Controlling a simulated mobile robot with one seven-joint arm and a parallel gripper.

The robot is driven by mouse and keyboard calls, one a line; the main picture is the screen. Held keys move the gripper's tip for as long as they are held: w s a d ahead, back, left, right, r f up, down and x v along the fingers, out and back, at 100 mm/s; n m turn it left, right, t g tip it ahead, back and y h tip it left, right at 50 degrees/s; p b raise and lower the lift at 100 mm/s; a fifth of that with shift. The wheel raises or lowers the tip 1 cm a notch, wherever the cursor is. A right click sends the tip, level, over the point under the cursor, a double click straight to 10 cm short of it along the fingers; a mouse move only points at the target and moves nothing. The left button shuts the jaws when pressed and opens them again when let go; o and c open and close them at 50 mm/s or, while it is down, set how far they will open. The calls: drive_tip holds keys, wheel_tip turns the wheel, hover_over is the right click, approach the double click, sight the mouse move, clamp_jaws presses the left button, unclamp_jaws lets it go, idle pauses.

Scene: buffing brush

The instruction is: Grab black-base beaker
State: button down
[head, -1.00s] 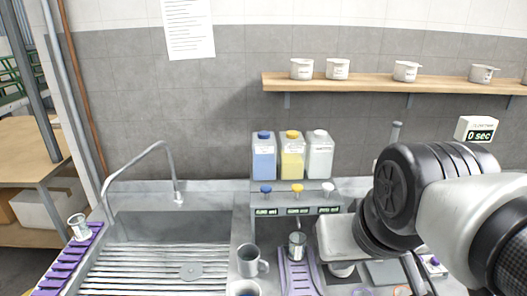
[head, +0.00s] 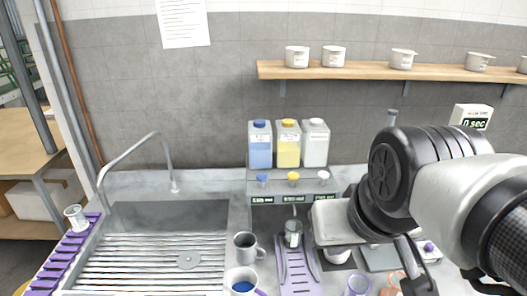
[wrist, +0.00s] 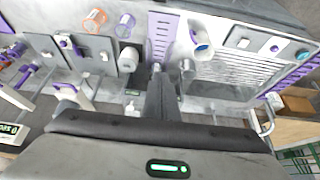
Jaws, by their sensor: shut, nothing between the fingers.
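A small clear beaker with a dark lower part (head: 293,235) stands on a purple rack (head: 298,276) at the counter's middle. I cannot tell for sure that its base is black. Another beaker (head: 75,217) sits on the purple rack left of the sink.
A grey mug (head: 246,247) and a mug with blue inside (head: 243,282) stand left of the rack. A purple glass (head: 359,286) is front right. Blue, yellow and white bottles (head: 288,144) stand behind. The sink (head: 165,215) is left.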

drive_tip(key=c, duration=1.9)
unclamp_jaws()
drive_tip(key=shift+w+f+b, duration=0.15)
drive_tip(key=shift+w+b, duration=0.1)
drive_tip(key=shift+b, duration=0.05)
drive_tip(key=shift+c, duration=0.2)
drive_tip(key=o, duration=1)
drive_tip(key=w+f+m+b, duration=0.1)
drive_tip(key=w+f+b, duration=0.4)
drive_tip(key=w, duration=0.5)
drive_tip(key=shift+w+m+g+b, duration=0.2)
drive_tip(key=shift+m+g+b, duration=0.1)
drive_tip(key=shift+b, duration=0.65)
drive_tip(key=m+h+b, duration=0.1)
drive_tip(key=m+b, duration=0.1)
drive_tip(key=b, duration=0.5)
approach(293, 232)
drive_tip(key=shift+g, duration=0.3)
drive_tip(key=shift+w+r+b+x, duration=0.1)
drive_tip(key=shift+w+b+x, duration=0.2)
drive_tip(key=shift+x, duration=1.9)
drive_tip(key=shift+w+r+b+x, duration=0.1)
drive_tip(key=shift+w+b+x, duration=0.2)
drive_tip(key=shift+x, duration=1.9)
drive_tip(key=shift+w+r+b+x, duration=0.2)
drive_tip(key=shift+b+x, duration=0.1)
drive_tip(key=shift+x, duration=1.9)
